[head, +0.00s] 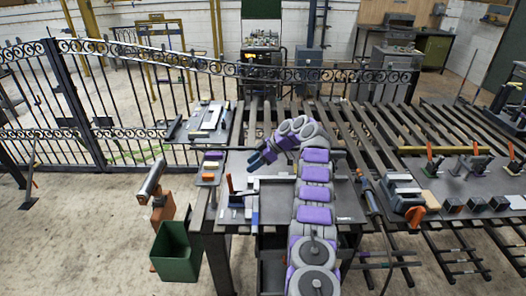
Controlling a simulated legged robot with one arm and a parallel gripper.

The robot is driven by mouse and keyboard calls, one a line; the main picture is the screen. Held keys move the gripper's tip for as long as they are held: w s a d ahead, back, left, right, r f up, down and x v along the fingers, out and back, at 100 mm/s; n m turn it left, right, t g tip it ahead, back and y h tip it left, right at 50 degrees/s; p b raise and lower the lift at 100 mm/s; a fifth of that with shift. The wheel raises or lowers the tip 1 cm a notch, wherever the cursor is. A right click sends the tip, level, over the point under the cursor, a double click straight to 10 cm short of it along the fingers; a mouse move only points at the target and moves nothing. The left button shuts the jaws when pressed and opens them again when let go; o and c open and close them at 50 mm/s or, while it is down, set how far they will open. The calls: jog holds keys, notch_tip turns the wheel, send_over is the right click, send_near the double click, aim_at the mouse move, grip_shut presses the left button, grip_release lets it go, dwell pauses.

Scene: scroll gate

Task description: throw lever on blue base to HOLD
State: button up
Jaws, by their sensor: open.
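A small upright lever with a red handle (229,183) stands near the left front of the dark worktable (270,222). Its base (236,201) looks dark blue and white, with a blue strip beside it; HOLD markings are too small to read. My gripper (256,162) is open and empty, behind and to the right of this lever, pointing left and down. It appears apart from the lever. Two other levers, one red-handled (430,160) and one orange-handled (475,150), stand on the right side; their base colours are hard to tell.
An orange-and-grey block (208,179) sits at the table's left edge. A metal device (209,121) lies behind it. A green bin (175,252) stands on the floor at left. Slatted rails (375,135) and a scroll gate (130,90) lie beyond.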

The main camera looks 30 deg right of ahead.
jog(key=p+v, duration=0.5)
jog(key=p, duration=0.1)
jog(key=shift+p, duration=0.35)
